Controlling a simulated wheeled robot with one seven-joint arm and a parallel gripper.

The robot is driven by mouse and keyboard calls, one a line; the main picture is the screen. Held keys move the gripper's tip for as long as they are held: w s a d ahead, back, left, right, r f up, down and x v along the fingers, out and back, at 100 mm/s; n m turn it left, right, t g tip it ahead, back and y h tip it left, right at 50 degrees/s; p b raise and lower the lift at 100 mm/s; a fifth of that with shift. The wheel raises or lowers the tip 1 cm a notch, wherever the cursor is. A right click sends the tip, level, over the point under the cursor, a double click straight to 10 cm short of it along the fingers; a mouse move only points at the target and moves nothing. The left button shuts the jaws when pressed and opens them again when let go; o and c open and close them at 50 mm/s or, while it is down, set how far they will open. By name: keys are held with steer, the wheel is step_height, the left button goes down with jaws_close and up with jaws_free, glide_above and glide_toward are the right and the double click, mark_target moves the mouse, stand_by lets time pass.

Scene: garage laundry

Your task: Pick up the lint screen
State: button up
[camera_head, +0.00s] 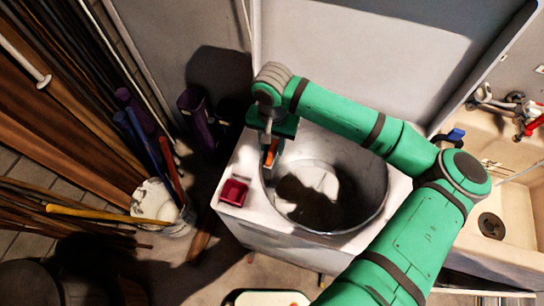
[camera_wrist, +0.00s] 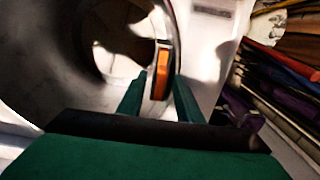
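The lint screen (camera_wrist: 161,75), a narrow orange piece with a dark and pale edge, stands upright by the rim of the round metal drum. It also shows in the head view (camera_head: 270,152), partly hidden by my gripper (camera_head: 268,150). In the wrist view my gripper (camera_wrist: 160,88) has its two green fingers on either side of the screen's near end. The fingers are apart, with a visible gap on the left and a smaller one on the right. Its lower end and any contact with the right finger are hard to make out.
The wide drum (camera_head: 372,190) is set in the white machine top (camera_head: 257,205). A small red box (camera_head: 233,191) sits at its left corner. A white bucket (camera_head: 155,200) and long poles stand left; a beige sink (camera_head: 510,205) is right. A wall rises behind.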

jaws_close()
steer(key=shift+w, duration=0.1)
steer(key=shift+w+r, duration=0.1)
